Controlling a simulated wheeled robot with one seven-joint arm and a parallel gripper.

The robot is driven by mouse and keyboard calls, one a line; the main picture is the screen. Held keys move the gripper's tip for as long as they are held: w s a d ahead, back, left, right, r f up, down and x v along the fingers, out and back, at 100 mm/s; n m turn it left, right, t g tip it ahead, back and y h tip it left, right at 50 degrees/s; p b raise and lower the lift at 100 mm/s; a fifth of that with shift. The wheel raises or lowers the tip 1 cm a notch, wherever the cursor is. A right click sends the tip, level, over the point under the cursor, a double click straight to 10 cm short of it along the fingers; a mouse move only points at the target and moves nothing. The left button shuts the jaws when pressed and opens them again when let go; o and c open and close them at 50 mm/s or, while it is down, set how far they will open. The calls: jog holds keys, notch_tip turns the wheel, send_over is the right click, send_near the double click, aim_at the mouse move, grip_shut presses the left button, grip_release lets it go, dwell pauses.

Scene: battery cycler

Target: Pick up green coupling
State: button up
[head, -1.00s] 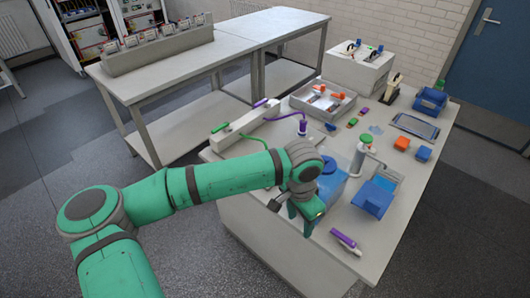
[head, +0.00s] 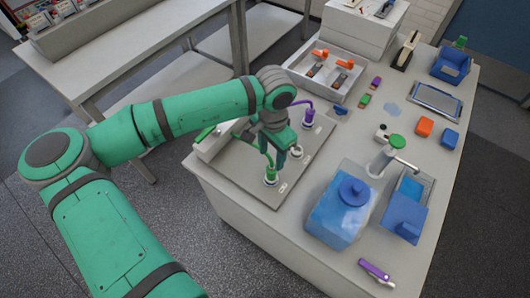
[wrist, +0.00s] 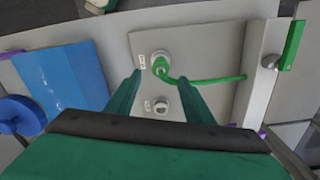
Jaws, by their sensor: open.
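The green coupling (head: 270,178) stands on a grey plate (head: 240,185) near its front edge, with a green hose rising from it. My gripper (head: 271,150) is open and empty, pointing down just above the coupling. In the wrist view its two fingers (wrist: 159,82) are spread on either side of the hose, and the coupling lies between and slightly beyond the tips. In the head view the gripper partly hides the hose.
A second fitting with a purple hose (head: 308,114) stands farther back on the plate. A small pale fitting (wrist: 160,105) sits near the green coupling. A blue container (head: 335,218) stands to the right. A white tray (head: 345,92) with orange-handled parts lies behind.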

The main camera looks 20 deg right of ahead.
aim_at(272, 166)
jog(key=shift+w+f, duration=0.25)
jog(key=shift+w, duration=0.05)
notch_tip(272, 166, down, 4)
jog(key=shift+w+f, duration=0.15)
jog(key=shift+s+d+f, duration=0.1)
jog(key=shift+s+f, duration=0.05)
jog(key=shift+f, duration=1.35)
jog(key=shift+s+d+f, duration=0.1)
jog(key=shift+f, duration=1.4)
jog(key=c, duration=1.1)
